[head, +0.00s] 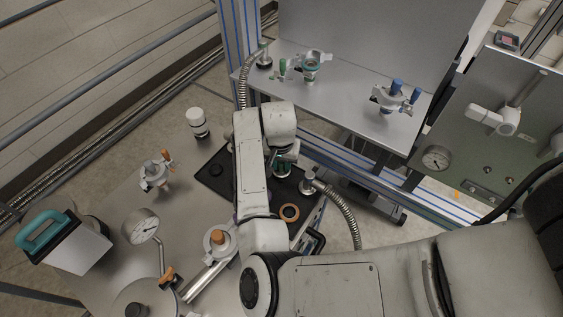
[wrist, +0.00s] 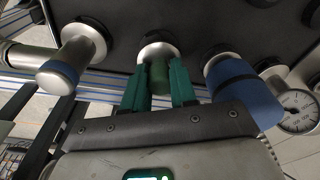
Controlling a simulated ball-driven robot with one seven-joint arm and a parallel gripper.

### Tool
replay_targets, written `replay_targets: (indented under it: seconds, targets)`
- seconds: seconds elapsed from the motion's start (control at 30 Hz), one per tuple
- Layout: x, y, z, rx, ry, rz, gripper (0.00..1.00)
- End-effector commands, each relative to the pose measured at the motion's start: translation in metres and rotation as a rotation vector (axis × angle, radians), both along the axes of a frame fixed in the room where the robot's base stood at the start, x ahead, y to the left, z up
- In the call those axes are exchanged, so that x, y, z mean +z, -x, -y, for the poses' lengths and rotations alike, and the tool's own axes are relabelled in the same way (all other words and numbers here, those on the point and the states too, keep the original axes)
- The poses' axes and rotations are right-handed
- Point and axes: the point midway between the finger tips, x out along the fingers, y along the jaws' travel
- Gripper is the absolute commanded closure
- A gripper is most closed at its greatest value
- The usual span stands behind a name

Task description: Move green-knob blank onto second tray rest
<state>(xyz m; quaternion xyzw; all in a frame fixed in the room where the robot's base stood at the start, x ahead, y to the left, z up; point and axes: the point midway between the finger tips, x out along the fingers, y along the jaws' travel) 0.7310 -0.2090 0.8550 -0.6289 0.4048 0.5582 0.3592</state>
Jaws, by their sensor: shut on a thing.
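My gripper (wrist: 159,72) has its two green fingers shut on the green-knob blank (wrist: 157,76) in the wrist view. The blank's silver flange (wrist: 155,51) lies beyond the fingertips, close against a dark ring on the black tray (wrist: 120,40); I cannot tell whether it touches. In the head view my gripper (head: 284,166) is over the far right part of the black tray (head: 214,181). There the arm and fingers hide the blank and part of the tray.
A blue-knob piece (wrist: 242,88) stands close right of my gripper, and a silver fitting (wrist: 62,68) stands left. An orange ring (head: 289,212) lies on the tray near a metal hose (head: 345,208). A raised shelf (head: 345,98) with valves is beyond.

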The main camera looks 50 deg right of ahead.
Motion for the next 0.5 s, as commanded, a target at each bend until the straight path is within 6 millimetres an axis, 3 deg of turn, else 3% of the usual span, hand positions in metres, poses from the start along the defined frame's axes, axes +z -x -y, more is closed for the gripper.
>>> replay_targets:
  seconds: [0.5]
  targets:
    - [-0.0074,-0.0001,0.0002,0.000,0.001,0.000,1.00]
